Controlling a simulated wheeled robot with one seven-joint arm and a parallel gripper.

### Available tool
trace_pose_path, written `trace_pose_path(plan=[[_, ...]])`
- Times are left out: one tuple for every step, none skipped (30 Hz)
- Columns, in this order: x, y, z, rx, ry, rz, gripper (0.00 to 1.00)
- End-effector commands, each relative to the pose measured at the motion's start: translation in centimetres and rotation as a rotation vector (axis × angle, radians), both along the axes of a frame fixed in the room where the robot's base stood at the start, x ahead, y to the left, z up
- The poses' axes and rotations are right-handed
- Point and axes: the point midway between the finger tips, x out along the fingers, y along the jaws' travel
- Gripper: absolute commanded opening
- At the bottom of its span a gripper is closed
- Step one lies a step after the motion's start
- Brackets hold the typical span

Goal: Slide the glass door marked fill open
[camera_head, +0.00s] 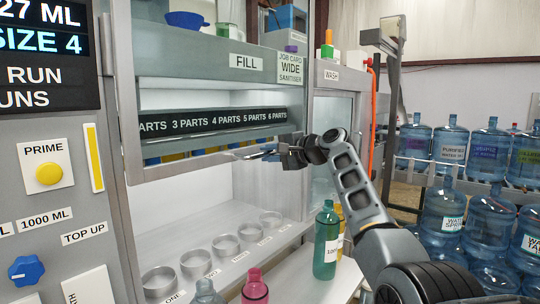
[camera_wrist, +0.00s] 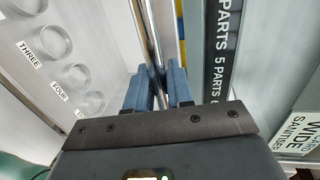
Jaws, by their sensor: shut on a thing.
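The fill door has a grey frame, and its lower rail (camera_head: 190,166) runs across the bay in the head view. The FILL label (camera_head: 246,62) is on the panel above it. A wide gap below the rail shows the bay's inside, so the door stands partly raised. My gripper (camera_head: 262,152) is at the rail, right of its middle. In the wrist view my gripper's two blue-grey fingers (camera_wrist: 160,88) are shut on a shiny metal bar (camera_wrist: 154,35) at the door's lower edge. The fingers hide part of the bar.
Several round holders (camera_head: 225,246) line the bay floor. A dark PARTS strip (camera_head: 215,121) shows behind the door. A green bottle (camera_head: 326,240) and a pink bottle (camera_head: 255,289) stand in front. The wash bay (camera_head: 333,110) is at right, with water jugs (camera_head: 450,143) on racks beyond.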

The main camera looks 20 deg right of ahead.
Motion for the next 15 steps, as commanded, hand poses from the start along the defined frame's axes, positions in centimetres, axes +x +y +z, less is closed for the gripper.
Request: trace_pose_path(plan=[[0.02,-0.07,0.13,0.0,-0.002,-0.002,0.0],[0.02,-0.07,0.12,0.0,-0.002,-0.002,0.24],[0.01,-0.07,0.11,0.0,-0.002,-0.002,0.28],[0.01,-0.08,0.1,0.0,-0.002,-0.002,0.31],[0.02,-0.07,0.08,0.0,-0.002,-0.002,0.34],[0.01,-0.07,0.06,0.0,-0.001,-0.002,0.38],[0.01,-0.05,0.05,0.0,-0.001,-0.002,0.39],[0.01,-0.06,0.03,0.0,-0.001,-0.002,0.39],[0.01,-0.05,0.0,0.0,-0.001,-0.001,0.39],[0.01,-0.04,0.0,0.0,0.0,-0.001,0.39],[0.0,-0.05,-0.01,0.0,0.0,-0.001,0.39],[0.0,-0.05,-0.02,0.0,0.0,-0.001,0.39],[-0.02,-0.06,-0.02,0.0,0.0,-0.001,0.39],[-0.05,-0.08,-0.04,0.0,0.0,-0.001,0.39],[-0.15,-0.16,-0.05,0.0,0.0,-0.001,0.39]])
